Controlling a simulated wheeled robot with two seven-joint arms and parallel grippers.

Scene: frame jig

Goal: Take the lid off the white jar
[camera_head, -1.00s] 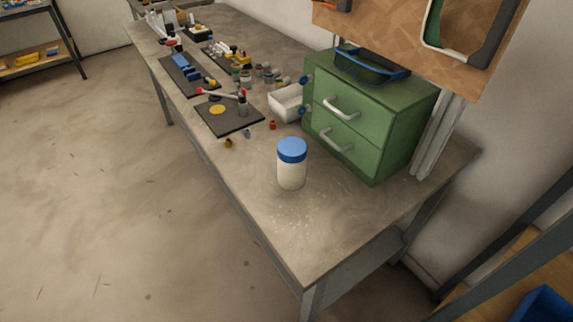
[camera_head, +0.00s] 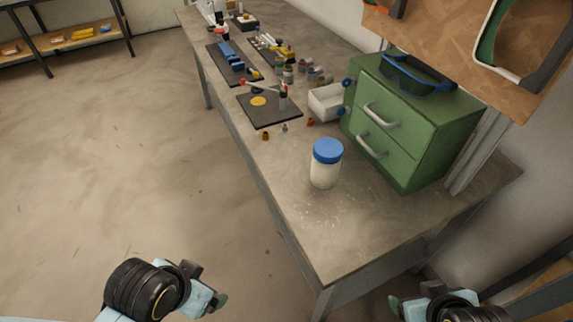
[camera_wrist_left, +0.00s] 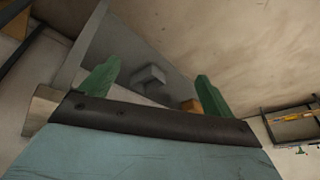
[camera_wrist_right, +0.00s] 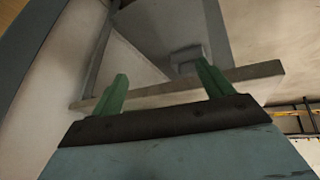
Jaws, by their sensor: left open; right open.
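The white jar (camera_head: 324,174) stands upright on the workbench near its front corner. Its blue lid (camera_head: 328,150) sits on top of it. My left gripper (camera_head: 217,300) is at the bottom of the head view, away from the bench's front edge and well apart from the jar. Its open, empty fingers show in the left wrist view (camera_wrist_left: 155,85). My right gripper (camera_head: 394,302) is at the bottom right, partly cut off, also apart from the jar. The right wrist view (camera_wrist_right: 162,84) shows its fingers open and empty. Neither wrist view shows the jar.
A green drawer cabinet (camera_head: 400,143) with goggles (camera_head: 420,80) on top stands behind the jar. A white bin (camera_head: 326,103), a dark mat (camera_head: 271,112) and several small parts lie farther along the workbench (camera_head: 330,230). The bench surface in front of the jar is clear.

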